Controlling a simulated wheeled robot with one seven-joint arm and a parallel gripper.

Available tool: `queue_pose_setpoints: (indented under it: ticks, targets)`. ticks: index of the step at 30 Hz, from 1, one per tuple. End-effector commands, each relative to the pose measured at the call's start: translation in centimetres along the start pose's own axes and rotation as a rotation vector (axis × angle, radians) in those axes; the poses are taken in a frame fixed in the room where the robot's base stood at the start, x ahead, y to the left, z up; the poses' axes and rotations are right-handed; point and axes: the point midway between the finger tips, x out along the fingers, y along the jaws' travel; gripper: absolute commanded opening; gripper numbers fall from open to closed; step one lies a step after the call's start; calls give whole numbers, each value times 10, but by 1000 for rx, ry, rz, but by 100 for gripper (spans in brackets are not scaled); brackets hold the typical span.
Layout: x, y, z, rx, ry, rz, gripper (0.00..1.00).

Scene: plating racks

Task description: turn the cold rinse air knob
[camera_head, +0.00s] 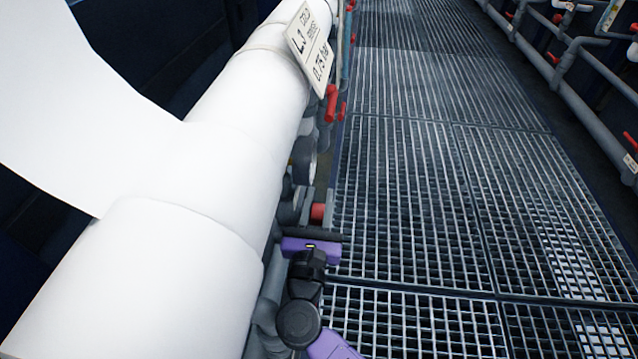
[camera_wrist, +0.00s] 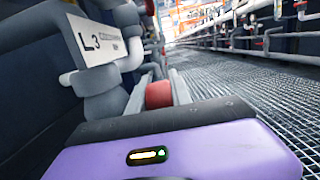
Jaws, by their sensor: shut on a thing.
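The red knob (camera_head: 317,212) sits on the grey pipework beside the walkway, low along the white pipe. It also shows in the wrist view (camera_wrist: 159,95), between two grey fingers. My gripper (camera_head: 316,206) has its purple body just in front of the knob. In the wrist view my gripper (camera_wrist: 160,88) has one finger on each side of the knob, shut on it. The knob's face and any markings are hidden. A tilted white sign (camera_head: 312,48) reads L3, cold rinse, 0.75 bar. A plate marked L3 (camera_wrist: 104,46) shows in the wrist view.
A thick white pipe (camera_head: 225,130) runs along my left. Red valve handles (camera_head: 331,103) stick out farther along the pipework. A metal grating floor (camera_head: 440,170) lies clear to the right. More grey pipes (camera_head: 565,90) line the far right side.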

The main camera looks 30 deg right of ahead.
Motion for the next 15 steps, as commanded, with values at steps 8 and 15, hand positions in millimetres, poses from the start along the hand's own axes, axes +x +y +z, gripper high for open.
queue_pose_setpoints:
  ticks: [8,15]
  targets:
    - [0,0,0,2,-11,-2,0]
    - [0,0,-1,1,-9,-2,35]
